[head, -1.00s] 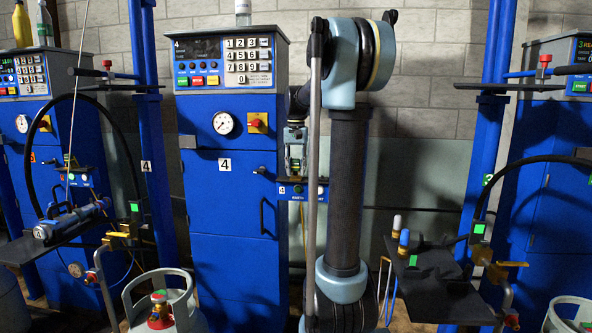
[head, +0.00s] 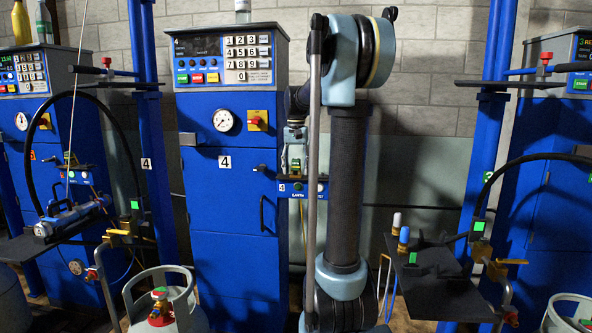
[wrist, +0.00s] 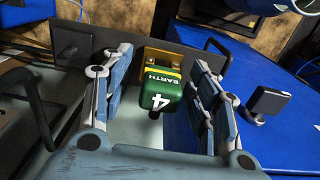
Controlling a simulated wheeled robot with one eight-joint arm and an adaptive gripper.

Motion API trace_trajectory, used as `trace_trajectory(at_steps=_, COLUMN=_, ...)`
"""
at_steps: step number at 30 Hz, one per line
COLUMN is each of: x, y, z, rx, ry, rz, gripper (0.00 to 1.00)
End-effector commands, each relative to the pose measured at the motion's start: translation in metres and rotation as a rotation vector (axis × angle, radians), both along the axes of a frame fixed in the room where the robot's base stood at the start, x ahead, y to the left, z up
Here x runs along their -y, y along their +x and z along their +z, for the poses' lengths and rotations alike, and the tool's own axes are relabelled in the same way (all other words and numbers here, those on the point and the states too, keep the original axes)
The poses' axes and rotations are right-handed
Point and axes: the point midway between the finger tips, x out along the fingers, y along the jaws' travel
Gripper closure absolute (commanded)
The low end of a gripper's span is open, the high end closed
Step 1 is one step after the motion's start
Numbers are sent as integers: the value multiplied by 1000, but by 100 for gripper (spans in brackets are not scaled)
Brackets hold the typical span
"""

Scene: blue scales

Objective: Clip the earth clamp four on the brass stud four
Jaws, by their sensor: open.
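The green earth clamp four (wrist: 158,86), marked "EARTH 4", sits between the two fingers of my gripper (wrist: 160,68) in the wrist view. The fingers stand on either side of it with visible gaps, so my gripper is open around it. A brass-coloured block (wrist: 156,58) lies directly behind the clamp, in front of a dark plate; whether it is the brass stud four I cannot tell. In the head view my gripper (head: 296,136) is small beside the blue cabinet, above the blue bracket labelled EARTH (head: 301,188). Details of the clamp are too small there.
Cabinet four (head: 232,214) stands left of my arm. A gas cylinder (head: 165,305) stands in front of it. Blue posts flank the bay, and a dark shelf (head: 430,277) with small fittings is at right. The wrist view shows a dark handle (wrist: 31,97) at left and a dark knob (wrist: 267,101) at right.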

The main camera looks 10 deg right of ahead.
Motion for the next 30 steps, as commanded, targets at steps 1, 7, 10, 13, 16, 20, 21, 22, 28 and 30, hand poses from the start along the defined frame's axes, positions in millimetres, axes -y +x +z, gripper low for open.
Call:
trace_trajectory(at_steps=1, x=0, y=0, z=1, rx=0, ry=0, rz=0, gripper=45)
trace_trajectory(at_steps=7, x=0, y=0, z=21, rx=0, ry=0, rz=0, gripper=45)
trace_trajectory(at_steps=10, x=0, y=0, z=39, rx=0, ry=0, rz=0, gripper=45)
trace_trajectory(at_steps=13, x=0, y=0, z=59, rx=0, ry=0, rz=0, gripper=45)
trace_trajectory(at_steps=16, x=0, y=1, z=77, rx=-1, ry=0, rz=0, gripper=45)
trace_trajectory(at_steps=20, x=0, y=1, z=98, rx=-1, ry=0, rz=0, gripper=45)
trace_trajectory(at_steps=21, x=0, y=1, z=102, rx=-1, ry=0, rz=0, gripper=45)
trace_trajectory(at_steps=22, x=0, y=1, z=106, rx=-1, ry=0, rz=0, gripper=45)
trace_trajectory(at_steps=28, x=0, y=1, z=118, rx=-1, ry=0, rz=0, gripper=45)
trace_trajectory(at_steps=30, x=0, y=1, z=119, rx=-1, ry=0, rz=0, gripper=45)
